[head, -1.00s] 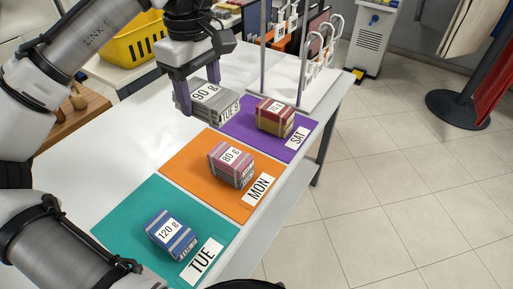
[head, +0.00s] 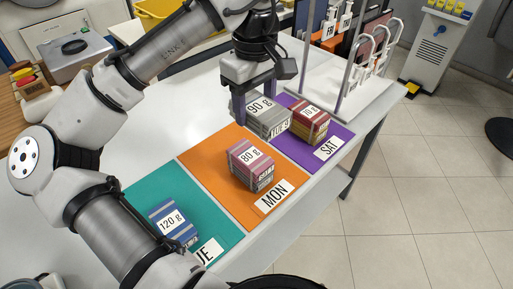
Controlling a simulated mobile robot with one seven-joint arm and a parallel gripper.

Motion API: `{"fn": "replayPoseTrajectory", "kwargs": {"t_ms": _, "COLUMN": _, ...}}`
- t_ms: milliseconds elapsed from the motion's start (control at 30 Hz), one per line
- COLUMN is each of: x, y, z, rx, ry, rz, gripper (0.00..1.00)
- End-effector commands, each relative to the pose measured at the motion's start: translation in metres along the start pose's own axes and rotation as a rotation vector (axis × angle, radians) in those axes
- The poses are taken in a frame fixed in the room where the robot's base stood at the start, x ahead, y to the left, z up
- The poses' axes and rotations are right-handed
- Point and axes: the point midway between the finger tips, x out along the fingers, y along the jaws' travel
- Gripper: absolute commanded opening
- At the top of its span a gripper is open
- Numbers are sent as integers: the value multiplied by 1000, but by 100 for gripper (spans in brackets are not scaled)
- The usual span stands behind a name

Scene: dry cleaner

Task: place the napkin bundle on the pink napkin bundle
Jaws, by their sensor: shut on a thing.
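My gripper (head: 259,104) is shut on a grey napkin bundle (head: 272,124) labelled "90 g" and "TUE 9". It holds the bundle behind the pink napkin bundle and close to the red-and-yellow bundle; I cannot tell how high above the table it is. The pink napkin bundle (head: 245,171), labelled "80 g", sits on the orange mat (head: 205,160) with the "MON" card. The side of the grey bundle facing the camera shows; its far side is hidden.
A red-and-yellow bundle (head: 313,128) sits on the purple mat (head: 340,137) marked "SAT". A blue "120 g" bundle (head: 173,223) sits on the teal mat (head: 147,192), partly behind my arm. A white rack (head: 375,62) stands at the back right.

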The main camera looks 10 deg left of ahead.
Motion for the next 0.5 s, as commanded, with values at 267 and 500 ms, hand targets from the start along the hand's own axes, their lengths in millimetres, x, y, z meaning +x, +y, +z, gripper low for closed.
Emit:
{"fn": "replayPoseTrajectory", "kwargs": {"t_ms": 267, "x": 66, "y": -1, "z": 0, "rx": -1, "ry": 0, "rz": -1, "gripper": 32}}
{"fn": "replayPoseTrajectory", "kwargs": {"t_ms": 500, "x": 88, "y": 0, "z": 0, "rx": 0, "ry": 0, "rz": 0, "gripper": 32}}
